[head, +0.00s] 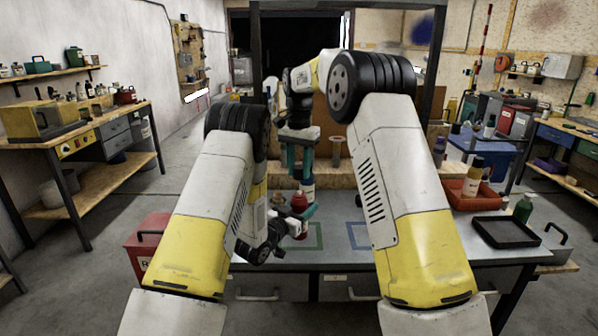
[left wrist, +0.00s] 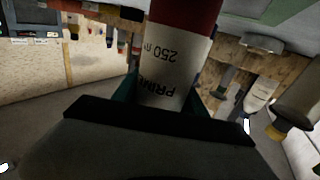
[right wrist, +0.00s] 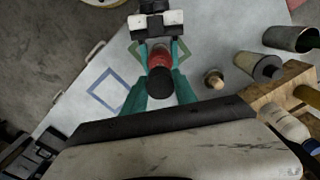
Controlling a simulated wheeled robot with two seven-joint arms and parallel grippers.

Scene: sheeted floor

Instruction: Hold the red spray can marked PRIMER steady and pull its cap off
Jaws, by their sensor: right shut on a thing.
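The red spray can (head: 299,202) is upright at the workbench. In the left wrist view its white label with PRIMER and 250 on it (left wrist: 175,55) shows upside down, next to a red band. My left gripper (head: 304,213) is shut around its body, one teal finger on each side. My right gripper (head: 300,172) points down from above. In the right wrist view its teal fingers are shut on the black cap (right wrist: 160,84), with the red of the can (right wrist: 159,58) beyond it. I cannot tell whether cap and can touch.
A small knobbed object (right wrist: 213,78) and a dark can (right wrist: 260,67) stand beside the spray can. A blue square outline (right wrist: 108,92) marks the bench top. A red bin (head: 470,195) and a black tray (head: 505,232) sit at the right. A red toolbox (head: 150,240) is at the left.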

